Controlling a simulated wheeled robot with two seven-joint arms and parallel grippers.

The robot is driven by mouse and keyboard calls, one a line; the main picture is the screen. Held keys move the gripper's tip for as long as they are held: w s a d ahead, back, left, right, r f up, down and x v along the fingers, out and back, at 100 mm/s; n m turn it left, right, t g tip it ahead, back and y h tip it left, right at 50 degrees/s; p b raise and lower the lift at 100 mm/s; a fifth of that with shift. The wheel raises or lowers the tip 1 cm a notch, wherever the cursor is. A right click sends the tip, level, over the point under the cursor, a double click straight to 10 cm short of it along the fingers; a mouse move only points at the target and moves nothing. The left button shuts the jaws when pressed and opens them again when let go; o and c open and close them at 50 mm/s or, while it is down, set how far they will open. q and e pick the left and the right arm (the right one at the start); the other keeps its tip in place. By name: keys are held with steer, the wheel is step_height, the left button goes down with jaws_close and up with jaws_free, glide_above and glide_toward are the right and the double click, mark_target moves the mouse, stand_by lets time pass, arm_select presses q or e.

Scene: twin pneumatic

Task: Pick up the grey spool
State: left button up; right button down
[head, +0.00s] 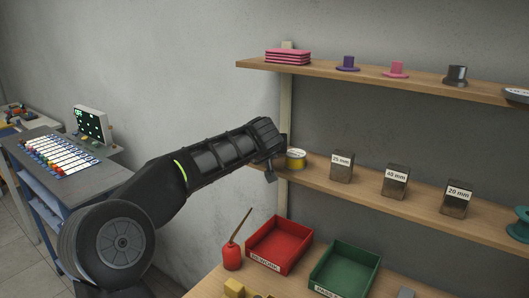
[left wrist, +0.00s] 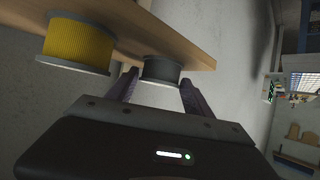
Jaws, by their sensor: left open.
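The grey spool (left wrist: 162,71) sits on the wooden shelf near its end in the left wrist view, which shows the shelf upside down. My left gripper (left wrist: 160,86) is open, with one finger on each side of the grey spool; whether a finger touches it I cannot tell. In the head view my left gripper (head: 276,164) is at the left end of the lower shelf and hides the grey spool. A yellow spool (left wrist: 76,43) stands beside the grey one; it also shows in the head view (head: 296,159), just right of the gripper. My right gripper is not in view.
The lower shelf (head: 320,190) also holds blocks labelled 25 mm (head: 342,167), 45 mm (head: 395,182) and 20 mm (head: 457,200). The upper shelf (head: 390,78) runs above. Below are a red bin (head: 279,243), a green bin (head: 345,266) and a red oil can (head: 232,257).

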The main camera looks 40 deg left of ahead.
arm_select(q)
steer(key=shift+c, duration=0.6)
steer(key=c, duration=1)
